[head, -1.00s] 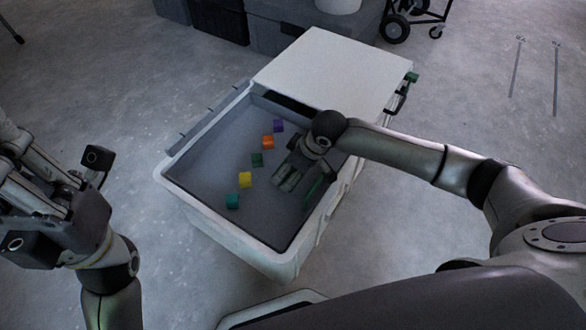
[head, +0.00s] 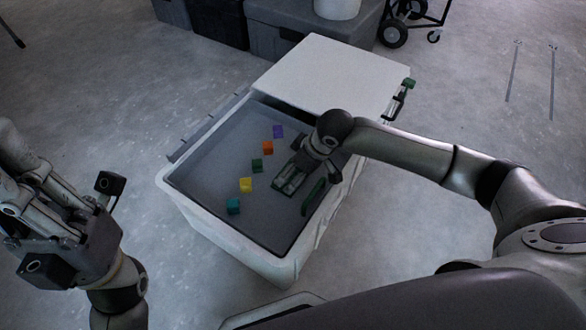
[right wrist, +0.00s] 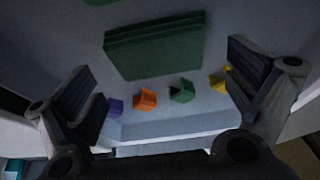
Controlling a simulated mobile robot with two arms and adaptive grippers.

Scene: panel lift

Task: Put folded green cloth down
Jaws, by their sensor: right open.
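A white bin (head: 205,222) with a grey inside stands on the floor. The folded green cloth (head: 290,183) is inside it, near the right wall. In the right wrist view the cloth (right wrist: 153,47) looks flat and layered, just past the fingertips, with no finger pressed on it. My right gripper (right wrist: 165,95) is open and empty, its two fingers wide apart. In the head view my right gripper (head: 305,172) reaches into the bin over the cloth and partly hides it. My left gripper (head: 70,215) is outside the bin at left; its finger gap is unclear.
A diagonal row of small cubes lies left of the cloth: purple (head: 278,131), orange (head: 267,147), green (head: 257,165), yellow (head: 246,185) and teal (head: 233,206). A narrow dark green thing (head: 314,197) lies by the right wall. A white lid (head: 335,75) covers the far end.

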